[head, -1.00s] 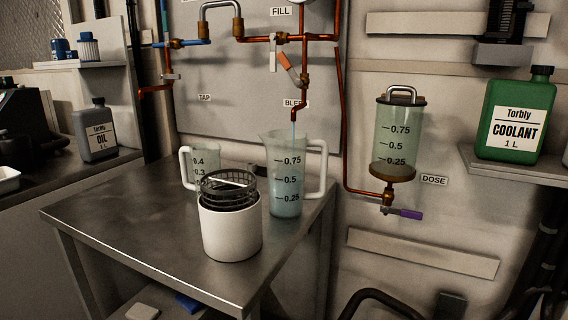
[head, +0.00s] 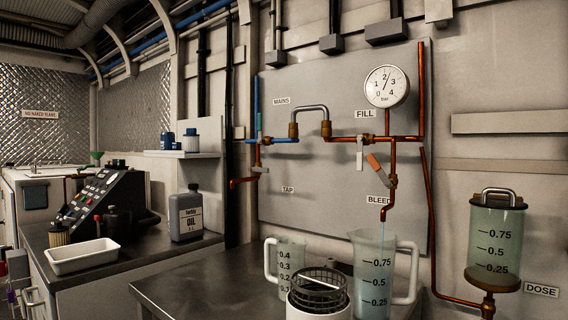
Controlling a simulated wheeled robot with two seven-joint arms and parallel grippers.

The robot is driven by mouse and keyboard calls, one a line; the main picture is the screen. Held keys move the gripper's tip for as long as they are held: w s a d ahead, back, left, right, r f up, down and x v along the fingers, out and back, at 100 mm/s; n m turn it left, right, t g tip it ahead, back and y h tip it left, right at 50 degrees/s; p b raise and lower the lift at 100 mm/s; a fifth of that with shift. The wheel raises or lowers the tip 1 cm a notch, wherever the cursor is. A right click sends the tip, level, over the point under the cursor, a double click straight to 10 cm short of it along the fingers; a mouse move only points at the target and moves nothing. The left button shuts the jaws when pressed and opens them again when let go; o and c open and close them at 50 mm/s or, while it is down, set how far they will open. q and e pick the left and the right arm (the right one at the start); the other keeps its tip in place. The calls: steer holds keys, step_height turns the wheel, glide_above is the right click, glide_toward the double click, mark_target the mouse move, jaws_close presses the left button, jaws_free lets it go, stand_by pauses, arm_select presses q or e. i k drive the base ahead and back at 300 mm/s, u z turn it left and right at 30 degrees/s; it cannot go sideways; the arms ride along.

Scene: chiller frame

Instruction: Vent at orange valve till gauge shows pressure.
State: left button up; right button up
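The orange valve lever (head: 374,162) sits tilted on the copper bleed pipe (head: 392,200), above the BLEED label (head: 378,200). A thin pale stream (head: 382,229) runs from the pipe's outlet into a clear jug (head: 375,275), which holds bluish liquid; its base is cut off by the frame. The round pressure gauge (head: 386,86), marked 0 to 4 bar, is on the pipe above. Its thin needle seems to point up and slightly right, between 2 and 3, but it is small. Neither of my grippers is in view.
A white-handled valve (head: 360,154) is under the FILL label. A smaller jug (head: 290,264) and a white pot with a wire basket (head: 318,286) crowd the metal table (head: 190,285) beside the large jug. The dosing vessel (head: 495,240) hangs at right.

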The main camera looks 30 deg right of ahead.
mark_target(373, 161)
steer(key=u, duration=0.9)
steer(key=i, duration=1.2)
steer(key=z, duration=3.15)
